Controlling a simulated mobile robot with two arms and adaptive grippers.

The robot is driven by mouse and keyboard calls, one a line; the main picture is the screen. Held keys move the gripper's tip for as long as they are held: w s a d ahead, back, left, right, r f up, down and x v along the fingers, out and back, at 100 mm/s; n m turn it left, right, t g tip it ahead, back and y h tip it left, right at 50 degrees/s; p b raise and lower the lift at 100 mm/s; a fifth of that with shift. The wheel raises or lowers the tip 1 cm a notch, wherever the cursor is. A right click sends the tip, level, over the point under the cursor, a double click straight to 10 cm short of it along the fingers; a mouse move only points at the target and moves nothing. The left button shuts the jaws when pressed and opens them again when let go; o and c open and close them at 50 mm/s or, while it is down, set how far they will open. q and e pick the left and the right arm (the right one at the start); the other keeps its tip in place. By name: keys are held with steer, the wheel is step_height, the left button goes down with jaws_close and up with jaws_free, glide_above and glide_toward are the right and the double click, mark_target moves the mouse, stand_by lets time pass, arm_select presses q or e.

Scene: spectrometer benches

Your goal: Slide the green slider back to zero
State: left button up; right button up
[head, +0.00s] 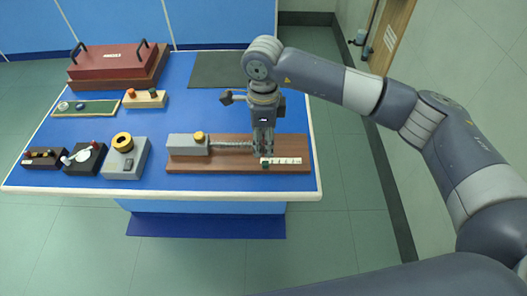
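A brown wooden board (190,167) lies at the front right of the blue table. On it are a grey block (185,146) with a yellow knob (199,136), a spring-like rod (230,144) running right from the block, and a white marked scale (289,161). A small dark green piece (265,166), which looks like the green slider, shows at the left end of the scale. My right gripper (263,152) points down over the board just behind this piece. Its fingers are too small to tell whether they are open or touch anything. My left gripper is out of view.
A grey box with a yellow ring (123,143), a black box (83,158) and a small dark box (43,158) stand left of the board. A red case (112,60) and a button box (145,98) are farther back. A dark mat (215,70) lies bare behind my gripper.

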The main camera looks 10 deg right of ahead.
steer(key=shift+r, duration=1.7)
steer(key=shift+a, duration=0.1)
